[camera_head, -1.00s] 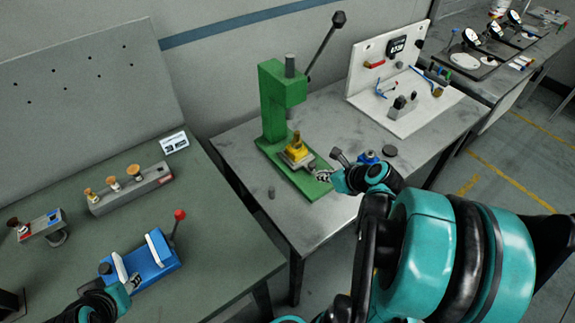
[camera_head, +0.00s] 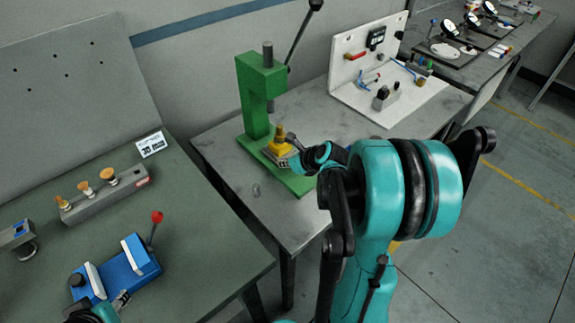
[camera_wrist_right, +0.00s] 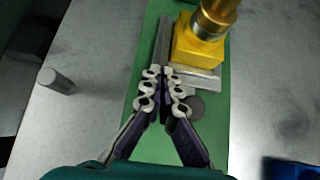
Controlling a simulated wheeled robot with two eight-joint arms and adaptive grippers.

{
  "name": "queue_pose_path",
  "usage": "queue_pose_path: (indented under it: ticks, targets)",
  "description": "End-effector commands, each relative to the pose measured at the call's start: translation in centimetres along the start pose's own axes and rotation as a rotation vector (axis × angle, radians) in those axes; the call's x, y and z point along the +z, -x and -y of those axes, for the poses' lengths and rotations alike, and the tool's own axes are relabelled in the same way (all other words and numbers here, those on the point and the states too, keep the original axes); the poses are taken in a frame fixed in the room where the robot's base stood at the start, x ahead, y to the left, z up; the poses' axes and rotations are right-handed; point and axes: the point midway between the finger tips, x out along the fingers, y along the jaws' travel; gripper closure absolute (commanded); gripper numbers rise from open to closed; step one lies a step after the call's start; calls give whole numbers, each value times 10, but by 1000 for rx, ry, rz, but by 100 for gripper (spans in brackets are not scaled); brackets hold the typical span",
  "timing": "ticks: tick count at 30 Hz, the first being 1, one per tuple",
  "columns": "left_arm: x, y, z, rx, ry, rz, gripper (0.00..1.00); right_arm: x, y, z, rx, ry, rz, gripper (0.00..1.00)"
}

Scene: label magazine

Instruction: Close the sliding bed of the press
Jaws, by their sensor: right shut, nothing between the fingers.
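The green press (camera_head: 252,95) stands on the grey table, its ram above a sliding bed (camera_head: 284,164) that carries a yellow block (camera_head: 279,148). In the right wrist view the bed shows as a grey plate (camera_wrist_right: 205,80) under the yellow block (camera_wrist_right: 198,50), which has a brass cylinder on top. My right gripper (camera_head: 296,156) is at the bed's front edge. Its fingers (camera_wrist_right: 165,74) are shut and empty, tips close to the plate's near left corner; I cannot tell whether they touch. My left gripper (camera_head: 122,298) is low at the left, by the blue fixture; its jaws are unclear.
A small grey cylinder (camera_head: 256,190) stands on the table left of the press. A white board with tools (camera_head: 345,65) stands at the back right. On the green table are a blue fixture with a red-knobbed lever (camera_head: 130,270) and a grey block (camera_head: 108,195) with knobs.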

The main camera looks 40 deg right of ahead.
Motion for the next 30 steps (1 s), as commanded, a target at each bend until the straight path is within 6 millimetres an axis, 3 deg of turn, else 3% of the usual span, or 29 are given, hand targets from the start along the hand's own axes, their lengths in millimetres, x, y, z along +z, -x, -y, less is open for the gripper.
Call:
queue_pose_path:
  ticks: [8,17,30]
  targets:
    - [0,0,0,0,0,0,58,3,-3,0,0,1,0,100]
    - [2,-3,0,0,0,0,58,32,-35,0,1,2,0,100]
    - [2,-3,0,0,0,0,58,30,-33,1,0,1,0,100]
